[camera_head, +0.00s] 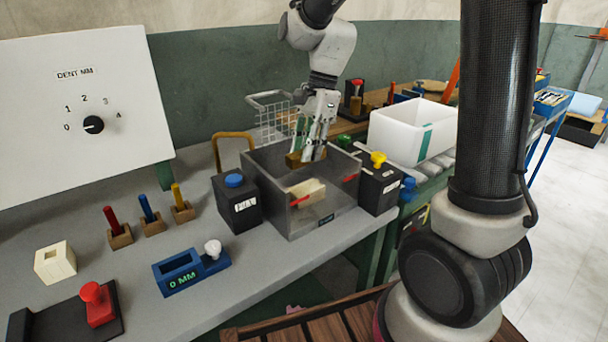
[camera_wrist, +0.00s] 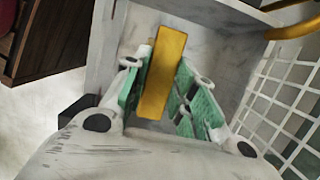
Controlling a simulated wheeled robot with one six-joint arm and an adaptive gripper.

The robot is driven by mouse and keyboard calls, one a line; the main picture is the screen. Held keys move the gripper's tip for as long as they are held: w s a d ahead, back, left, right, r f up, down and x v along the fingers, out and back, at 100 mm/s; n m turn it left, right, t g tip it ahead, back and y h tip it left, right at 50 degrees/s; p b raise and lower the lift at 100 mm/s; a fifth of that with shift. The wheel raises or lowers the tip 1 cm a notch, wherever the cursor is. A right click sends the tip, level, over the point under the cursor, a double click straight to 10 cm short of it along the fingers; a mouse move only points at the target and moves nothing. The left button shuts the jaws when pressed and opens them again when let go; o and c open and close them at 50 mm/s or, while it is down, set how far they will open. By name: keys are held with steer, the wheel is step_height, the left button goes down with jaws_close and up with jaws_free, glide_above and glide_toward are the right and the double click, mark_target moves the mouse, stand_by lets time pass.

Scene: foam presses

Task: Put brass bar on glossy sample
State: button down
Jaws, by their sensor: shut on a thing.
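My gripper (camera_head: 313,140) is over the open grey box (camera_head: 262,196) on the bench, with its fingers at the rim's height. It is shut on the brass bar (camera_wrist: 162,75), which lies between the green finger pads in the wrist view. In the head view the brass bar (camera_head: 293,159) shows as a yellow-brown block at the fingertips. Below and in front of it, inside the grey box, is a cream block (camera_head: 308,189) with red parts near it. I cannot tell whether this is the glossy sample, or whether the bar touches anything.
A black box with a blue knob (camera_head: 236,203) stands left of the grey box, and one with a yellow knob (camera_head: 379,184) stands right. A wire basket (camera_head: 272,115) is behind. A white bin (camera_head: 412,130) is farther right. A blue holder (camera_head: 190,270) stands front left.

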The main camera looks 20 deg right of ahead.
steer(key=shift+f, duration=3.5)
steer(key=shift+f, duration=0.15)
steer(key=c, duration=1.2)
jaws_free()
steer(key=shift+o, duration=0.2)
steer(key=v, duration=1.2)
steer(key=shift+a, duration=0.1)
steer(key=shift+s+r, duration=0.1)
steer(key=shift+r, duration=0.2)
steer(key=s+d+r+n+t+h, duration=0.1)
steer(key=s+d+n+t, duration=0.1)
steer(key=s+d+n, duration=0.4)
steer(key=s+d+r+n+t+h, duration=0.2)
steer(key=s+d+n, duration=0.4)
steer(key=s, duration=0.8)
steer(key=shift+r+n+t, duration=0.3)
steer(key=shift+n+t, duration=0.4)
steer(key=shift+n, duration=0.5)
